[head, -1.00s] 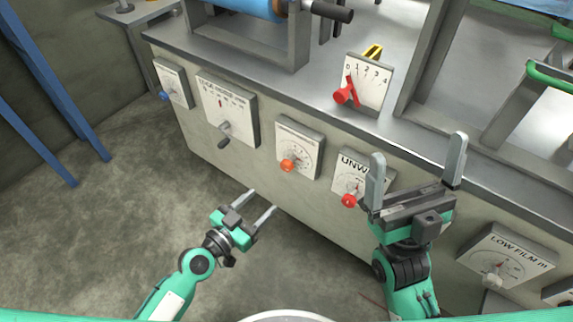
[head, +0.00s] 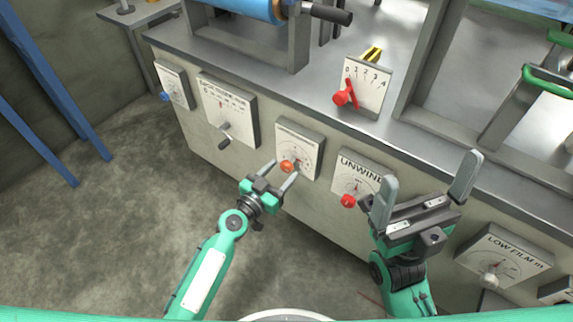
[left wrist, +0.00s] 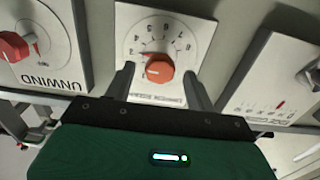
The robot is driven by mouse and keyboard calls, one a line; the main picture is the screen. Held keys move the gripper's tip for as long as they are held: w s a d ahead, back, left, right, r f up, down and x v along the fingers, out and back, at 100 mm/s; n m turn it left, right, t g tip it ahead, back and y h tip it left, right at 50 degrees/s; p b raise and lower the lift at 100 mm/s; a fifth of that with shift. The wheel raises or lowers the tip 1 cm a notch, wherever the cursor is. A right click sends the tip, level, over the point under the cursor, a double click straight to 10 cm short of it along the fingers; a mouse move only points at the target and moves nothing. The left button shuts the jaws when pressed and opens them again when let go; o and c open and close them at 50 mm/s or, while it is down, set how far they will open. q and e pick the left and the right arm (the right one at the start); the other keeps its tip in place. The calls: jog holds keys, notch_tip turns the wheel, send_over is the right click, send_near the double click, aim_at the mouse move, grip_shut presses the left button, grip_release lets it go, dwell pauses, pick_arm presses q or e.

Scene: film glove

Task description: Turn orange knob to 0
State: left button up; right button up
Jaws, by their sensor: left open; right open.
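The orange knob (head: 287,166) sits on a white dial plate (head: 302,146) on the front of the machine. The knob also shows in the left wrist view (left wrist: 159,70), upside down, with the numbered dial (left wrist: 160,36) around it. My left gripper (head: 282,172) is open, its two fingers pointing at the knob. In the left wrist view the fingertips (left wrist: 159,80) are on either side of the knob and do not visibly touch it. My right gripper (head: 428,180) is open and empty, in front of the machine to the right.
A red knob (head: 348,201) on the UNWIND plate (head: 361,172) is right of the orange one, close to my right gripper. A plate with a dark grey handle (head: 225,137) is to the left. A red lever (head: 342,97) stands on the ledge above. The floor at left is clear.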

aim_at(285, 169)
pick_arm(q)
jog(key=shift+x, duration=1.55)
jog(key=c, duration=1)
jog(key=shift+o, duration=0.2)
